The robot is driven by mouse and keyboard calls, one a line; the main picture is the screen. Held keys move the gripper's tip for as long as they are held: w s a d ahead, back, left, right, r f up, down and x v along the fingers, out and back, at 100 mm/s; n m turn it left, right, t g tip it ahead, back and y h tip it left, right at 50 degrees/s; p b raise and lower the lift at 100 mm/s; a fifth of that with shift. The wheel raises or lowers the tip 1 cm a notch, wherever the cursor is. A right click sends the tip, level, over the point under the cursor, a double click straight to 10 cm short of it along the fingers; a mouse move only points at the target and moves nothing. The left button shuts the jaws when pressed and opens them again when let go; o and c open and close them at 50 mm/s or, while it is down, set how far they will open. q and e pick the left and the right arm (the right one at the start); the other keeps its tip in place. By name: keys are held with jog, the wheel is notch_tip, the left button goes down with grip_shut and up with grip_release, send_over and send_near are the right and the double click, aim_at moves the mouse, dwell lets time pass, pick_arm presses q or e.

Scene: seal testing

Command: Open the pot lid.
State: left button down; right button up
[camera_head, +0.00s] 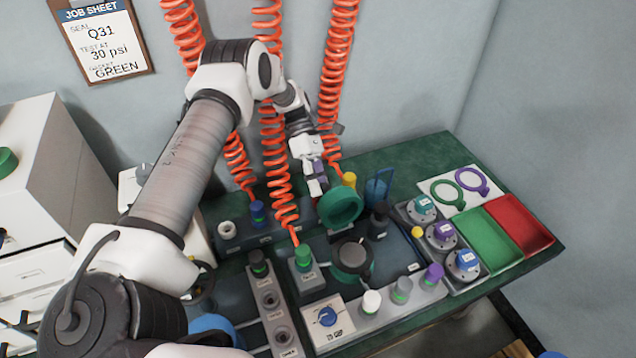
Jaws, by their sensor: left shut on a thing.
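The pot (352,262), a dark round vessel with a green rim, stands in the middle of the green-topped bench. A thick green ring-shaped lid (341,207) is tilted up behind and above the pot, apart from its rim. Whether it is hinged there cannot be told. My left gripper (319,184) reaches down from above, its fingers at the upper left edge of the lid and shut on it. The contact is partly hidden. My right gripper is not in view.
Orange coiled hoses (272,130) hang behind my left arm. A dial box (327,318) and coloured knobs (403,289) stand in front. A job sheet (98,40) hangs on the wall.

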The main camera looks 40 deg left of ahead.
pick_arm(q)
jog(key=shift+w+d, duration=0.15)
jog(key=c, duration=0.8)
grip_release()
jog(key=shift+w, duration=0.1)
jog(key=shift+w+d+f, duration=0.1)
jog(key=shift+w+d, duration=0.1)
jog(key=shift+d, duration=0.05)
jog(key=shift+s+a, duration=0.2)
notch_tip(320, 180, up, 10)
jog(key=shift+r, duration=0.1)
